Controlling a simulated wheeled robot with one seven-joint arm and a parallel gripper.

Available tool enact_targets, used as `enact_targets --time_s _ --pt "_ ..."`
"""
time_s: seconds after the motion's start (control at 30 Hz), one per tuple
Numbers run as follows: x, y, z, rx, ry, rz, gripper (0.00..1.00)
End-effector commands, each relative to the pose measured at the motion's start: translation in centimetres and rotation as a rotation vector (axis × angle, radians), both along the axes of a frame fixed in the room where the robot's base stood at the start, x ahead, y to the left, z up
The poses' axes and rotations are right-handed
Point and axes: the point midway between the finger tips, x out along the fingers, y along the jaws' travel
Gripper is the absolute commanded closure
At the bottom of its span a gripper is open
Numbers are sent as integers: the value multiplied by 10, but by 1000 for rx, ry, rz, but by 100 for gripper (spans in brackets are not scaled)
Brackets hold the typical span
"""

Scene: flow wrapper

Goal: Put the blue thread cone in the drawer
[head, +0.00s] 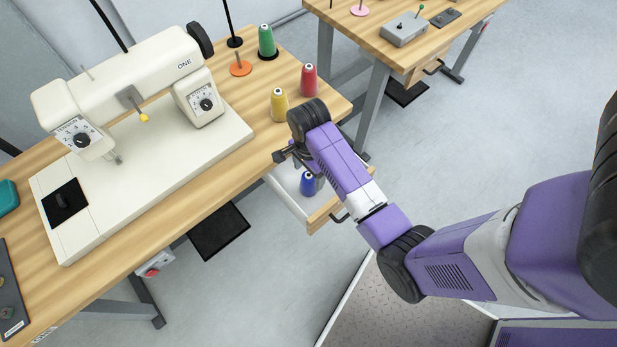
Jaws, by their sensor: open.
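The blue thread cone (307,184) shows upright inside the open drawer (284,192), under the right end of the sewing table. My arm hides part of the cone's right side. The drawer is pulled out and has a wooden front and pale inner walls. My gripper (284,156) is open and sits above the drawer's back edge, up and left of the blue cone and apart from it. My wrist covers much of the fingers, and nothing shows between them.
Yellow (279,105), red (309,80) and green (267,42) cones stand on the tabletop near my wrist. A white sewing machine (150,150) fills the table's middle. A second table (440,40) stands at back right. The floor right of the drawer is clear.

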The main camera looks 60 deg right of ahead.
Motion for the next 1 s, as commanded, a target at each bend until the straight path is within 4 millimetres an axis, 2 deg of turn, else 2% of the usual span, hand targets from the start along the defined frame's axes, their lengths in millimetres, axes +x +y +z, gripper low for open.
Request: enact_targets --time_s 0.1,0.33,1.0 --pt "1 -1 25 -1 -4 0 27" --pt "1 0 52 0 -1 1 27" --pt "0 0 56 0 0 1 27"
